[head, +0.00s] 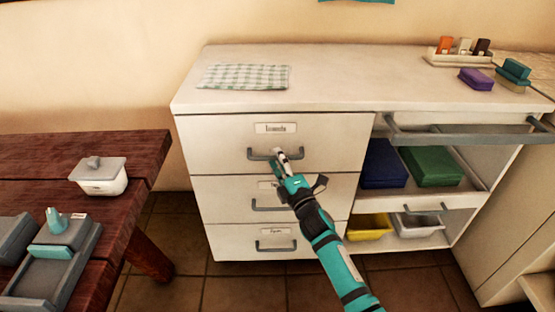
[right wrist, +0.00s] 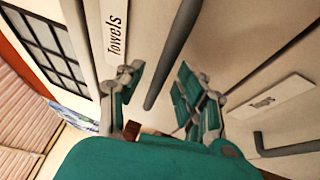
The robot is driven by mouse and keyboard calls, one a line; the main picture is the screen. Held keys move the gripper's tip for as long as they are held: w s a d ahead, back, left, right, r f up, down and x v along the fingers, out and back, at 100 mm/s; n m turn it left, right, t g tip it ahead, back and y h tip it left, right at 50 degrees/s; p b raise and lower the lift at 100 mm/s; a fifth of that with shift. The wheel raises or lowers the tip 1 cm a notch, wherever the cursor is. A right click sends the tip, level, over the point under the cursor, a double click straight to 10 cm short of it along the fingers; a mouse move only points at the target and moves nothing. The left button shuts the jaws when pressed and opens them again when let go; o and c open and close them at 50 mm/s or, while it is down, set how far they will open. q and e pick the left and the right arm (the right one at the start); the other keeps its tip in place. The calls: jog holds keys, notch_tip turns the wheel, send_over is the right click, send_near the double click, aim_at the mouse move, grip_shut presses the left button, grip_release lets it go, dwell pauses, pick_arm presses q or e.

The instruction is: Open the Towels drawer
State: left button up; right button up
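The Towels drawer (head: 225,137) is the top left drawer of the white cabinet and looks shut, flush with the front. Its label (head: 275,128) is blurred in the head view but reads "Towels" in the right wrist view (right wrist: 117,35). Its grey bar handle (head: 261,155) also shows in the right wrist view (right wrist: 174,50). My right gripper (head: 281,160) is at the handle. In the right wrist view its fingers (right wrist: 158,92) are apart, with the bar running between them; I cannot tell whether they touch it. My left gripper is not in view.
Two more drawers lie below, the middle one with its handle (head: 270,207) close under my right arm. To the right, a grey rail (head: 470,138) juts out above open shelves with blue and green boxes (head: 432,165). A red-brown wooden table (head: 120,150) stands at the left.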

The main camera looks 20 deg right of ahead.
jog(key=shift+w+r, duration=0.15)
jog(key=shift+w, duration=0.45)
grip_shut()
